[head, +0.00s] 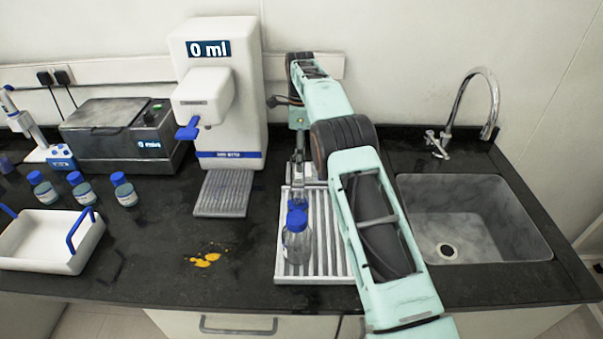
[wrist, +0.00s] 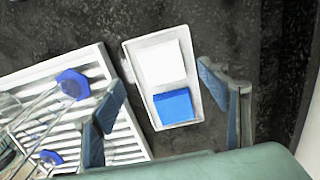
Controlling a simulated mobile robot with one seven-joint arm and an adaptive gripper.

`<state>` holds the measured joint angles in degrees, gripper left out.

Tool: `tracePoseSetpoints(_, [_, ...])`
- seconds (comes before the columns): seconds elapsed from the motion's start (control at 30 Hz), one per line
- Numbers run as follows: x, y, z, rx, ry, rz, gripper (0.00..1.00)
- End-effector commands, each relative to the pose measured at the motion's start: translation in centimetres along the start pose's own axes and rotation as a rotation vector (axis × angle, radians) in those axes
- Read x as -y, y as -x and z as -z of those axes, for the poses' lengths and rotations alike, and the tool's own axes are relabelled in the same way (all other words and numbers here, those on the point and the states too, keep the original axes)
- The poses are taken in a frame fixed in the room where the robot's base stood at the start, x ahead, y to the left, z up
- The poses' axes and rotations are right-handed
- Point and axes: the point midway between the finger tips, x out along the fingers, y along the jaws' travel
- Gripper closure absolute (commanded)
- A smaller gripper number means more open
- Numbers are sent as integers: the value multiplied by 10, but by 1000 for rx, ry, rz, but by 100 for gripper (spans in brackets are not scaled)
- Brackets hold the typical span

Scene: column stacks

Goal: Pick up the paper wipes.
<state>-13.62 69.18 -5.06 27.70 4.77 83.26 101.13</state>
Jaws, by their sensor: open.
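In the wrist view a small white tray (wrist: 129,68) holds a white square pad (wrist: 161,65) and a blue square pad (wrist: 174,106) side by side. These look like the paper wipes; I cannot tell whether both colours belong to them. My gripper (wrist: 161,80) is open, with one finger on each side of the tray in the picture, and nothing is held. How high it is above the tray is unclear. In the head view my gripper (head: 297,170) hangs behind the bottles by the drying rack, and the tray is hidden behind my arm.
A white slatted rack (head: 322,230) with blue-capped bottles (head: 297,242) stands close to my gripper. The sink (head: 470,220) lies to the right, the dispenser (head: 220,100) to the left. A yellow spill (head: 205,260) is on the counter. A white carrier (head: 45,240) stands far left.

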Motion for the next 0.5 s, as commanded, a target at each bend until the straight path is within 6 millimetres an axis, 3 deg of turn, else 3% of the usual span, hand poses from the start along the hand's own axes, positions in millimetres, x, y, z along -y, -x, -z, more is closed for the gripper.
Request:
tracePoseSetpoints(0.33, [2, -44, 3, 0, 2, -3, 32])
tracePoseSetpoints(0.5, [3, -53, 3, 1, 2, 1, 32])
